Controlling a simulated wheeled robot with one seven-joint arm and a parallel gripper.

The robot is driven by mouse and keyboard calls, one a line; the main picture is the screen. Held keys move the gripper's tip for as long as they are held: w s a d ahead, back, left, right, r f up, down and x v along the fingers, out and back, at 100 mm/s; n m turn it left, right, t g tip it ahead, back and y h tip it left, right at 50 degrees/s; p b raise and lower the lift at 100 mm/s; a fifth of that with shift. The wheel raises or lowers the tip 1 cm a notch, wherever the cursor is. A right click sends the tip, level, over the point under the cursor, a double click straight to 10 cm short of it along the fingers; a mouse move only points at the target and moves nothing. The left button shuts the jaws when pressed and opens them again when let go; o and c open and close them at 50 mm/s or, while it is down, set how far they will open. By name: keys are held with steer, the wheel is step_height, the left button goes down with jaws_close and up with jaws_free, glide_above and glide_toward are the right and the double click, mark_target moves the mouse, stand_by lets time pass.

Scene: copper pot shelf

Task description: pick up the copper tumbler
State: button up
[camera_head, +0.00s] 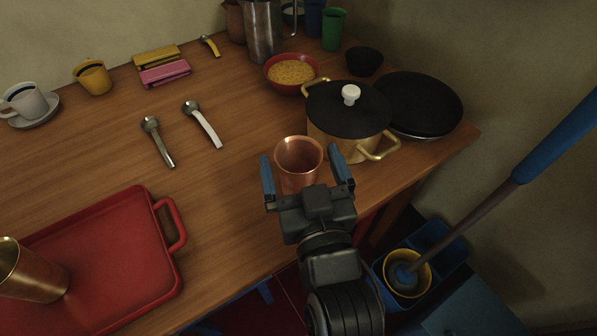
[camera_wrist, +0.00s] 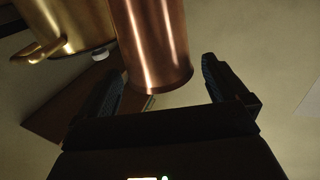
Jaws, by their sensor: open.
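The copper tumbler (camera_head: 299,158) stands upright on the wooden table, just in front of the brass pot. My gripper (camera_head: 308,176) is open, with one blue-padded finger to each side of the tumbler in the head view. The gripper body hides the tumbler's lower part there. In the wrist view the tumbler (camera_wrist: 153,45) shows as a shiny copper cylinder, beyond and between the two fingers of my gripper (camera_wrist: 162,82). I see no contact between the fingers and the tumbler.
The brass pot (camera_head: 340,141) with a black lid stands close behind the tumbler, its handle (camera_head: 380,150) to the right. A red tray (camera_head: 110,262) with a brass cup (camera_head: 32,272) lies at left. Spoons and a bowl (camera_head: 291,73) lie farther back. The table's front edge is near.

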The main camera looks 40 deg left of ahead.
steer(key=shift+x, duration=1.25)
steer(key=shift+c, duration=0.4)
steer(key=c, duration=1.4)
